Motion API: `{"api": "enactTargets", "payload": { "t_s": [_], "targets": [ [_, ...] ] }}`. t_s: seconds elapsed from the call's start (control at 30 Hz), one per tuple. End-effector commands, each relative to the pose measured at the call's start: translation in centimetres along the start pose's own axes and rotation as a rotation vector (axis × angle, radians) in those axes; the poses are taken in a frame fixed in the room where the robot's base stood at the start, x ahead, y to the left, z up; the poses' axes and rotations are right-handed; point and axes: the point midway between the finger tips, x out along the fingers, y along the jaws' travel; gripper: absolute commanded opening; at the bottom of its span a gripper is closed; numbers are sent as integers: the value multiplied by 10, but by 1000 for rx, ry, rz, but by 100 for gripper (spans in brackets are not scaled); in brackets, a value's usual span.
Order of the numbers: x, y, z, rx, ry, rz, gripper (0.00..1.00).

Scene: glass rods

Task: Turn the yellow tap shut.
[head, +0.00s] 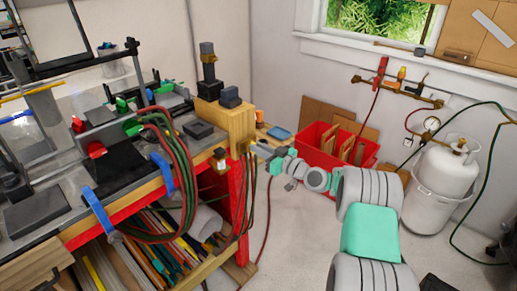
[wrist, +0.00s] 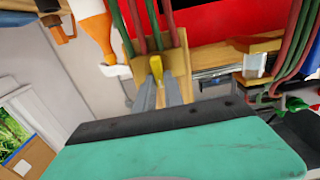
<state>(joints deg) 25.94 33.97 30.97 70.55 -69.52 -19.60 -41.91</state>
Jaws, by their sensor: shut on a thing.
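The yellow tap (wrist: 156,65) is small and sits on a pale wooden block (wrist: 121,83) where red and green hoses end. My gripper (wrist: 158,84) has its two grey fingers on either side of the tap, shut on it. In the head view my gripper (head: 257,150) reaches to the right end of the workbench, at the hose ends. The tap is tiny there, and its handle angle is hard to make out. The fingers hide part of the tap in the wrist view.
The workbench (head: 208,137) with its red frame and hanging hoses (head: 176,155) is on the left. A red crate (head: 357,149) stands on the floor behind my arm. A white gas cylinder (head: 446,170) stands at the right. Pale floor (head: 300,240) is clear in front.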

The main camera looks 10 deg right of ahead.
Motion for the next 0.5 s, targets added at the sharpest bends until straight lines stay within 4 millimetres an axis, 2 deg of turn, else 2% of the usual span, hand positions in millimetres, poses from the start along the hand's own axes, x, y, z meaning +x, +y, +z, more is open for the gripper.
{"api": "enactTargets", "payload": {
  "t_s": [0.27, 0.5],
  "targets": [
    [0, 1, 1, 23, 0, 0, 0],
    [0, 2, 2, 132, 0, 1, 0]
  ]
}}
